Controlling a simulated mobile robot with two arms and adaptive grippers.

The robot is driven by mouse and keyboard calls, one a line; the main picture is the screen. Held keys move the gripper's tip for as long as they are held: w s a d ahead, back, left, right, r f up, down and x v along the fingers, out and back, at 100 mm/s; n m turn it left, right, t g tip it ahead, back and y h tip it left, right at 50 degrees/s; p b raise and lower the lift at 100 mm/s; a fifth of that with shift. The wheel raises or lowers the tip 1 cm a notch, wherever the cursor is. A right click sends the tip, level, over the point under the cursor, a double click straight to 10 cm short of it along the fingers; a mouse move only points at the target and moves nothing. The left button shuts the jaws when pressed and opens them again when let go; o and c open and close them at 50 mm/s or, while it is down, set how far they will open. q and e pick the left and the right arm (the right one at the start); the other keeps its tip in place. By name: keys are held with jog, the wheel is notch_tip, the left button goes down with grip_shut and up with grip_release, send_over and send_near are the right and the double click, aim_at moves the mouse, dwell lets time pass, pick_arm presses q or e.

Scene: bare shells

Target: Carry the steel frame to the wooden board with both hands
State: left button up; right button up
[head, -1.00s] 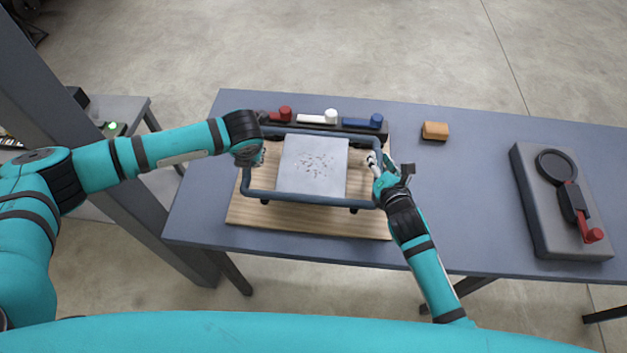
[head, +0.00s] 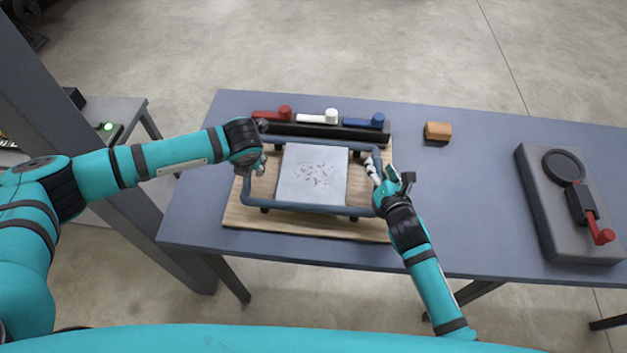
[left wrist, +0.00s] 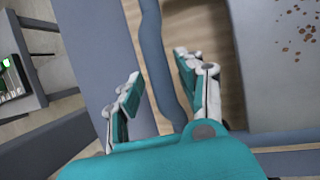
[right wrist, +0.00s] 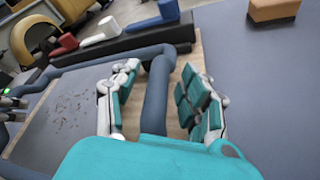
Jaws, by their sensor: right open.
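The steel frame (head: 310,209), a blue-grey tube rectangle with short dark feet around a pale, brown-specked panel, sits over the wooden board (head: 290,224). It looks level and appears to rest on the board. My left gripper (head: 257,168) is at the frame's left bar. In the left wrist view that bar (left wrist: 152,50) runs between the spread fingers, with gaps on both sides. My right gripper (head: 379,172) is at the right bar. In the right wrist view the bar (right wrist: 158,95) passes between open fingers. The board's middle is hidden under the panel.
A dark rack (head: 325,131) with red, white and blue handled pieces stands just behind the frame. An orange block (head: 438,130) and a grey fixture with a red-knobbed lever (head: 565,215) are to the right. The table between them is clear.

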jog(key=shift+s, duration=0.15)
pick_arm(q)
jog(key=v, duration=1.2)
pick_arm(e)
jog(key=v, duration=1.1)
jog(key=shift+s+r, duration=0.15)
jog(key=shift+s, duration=0.15)
pick_arm(q)
jog(key=shift+d+f, duration=0.1)
